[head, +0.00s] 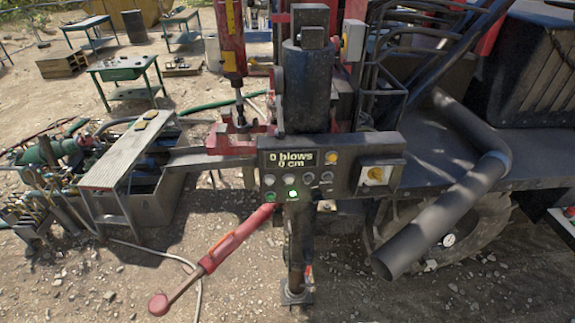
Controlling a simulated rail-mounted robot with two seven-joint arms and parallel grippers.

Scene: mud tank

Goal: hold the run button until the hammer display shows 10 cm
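The hammer display (291,158) sits on a dark control panel (345,150) in the middle of the head view. It reads "0 blows" and "0 cm". Below it are several small round buttons. No label shows which is the run button. Neither of my grippers is in view, and nothing touches the panel's buttons.
A red lever (225,247) slants down left from below the panel. A yellow rotary switch (376,174) is at the panel's right. A thick dark pipe (440,222) juts forward on the right. A mud tank (155,190) with a plank stands left. Gravel in front is open.

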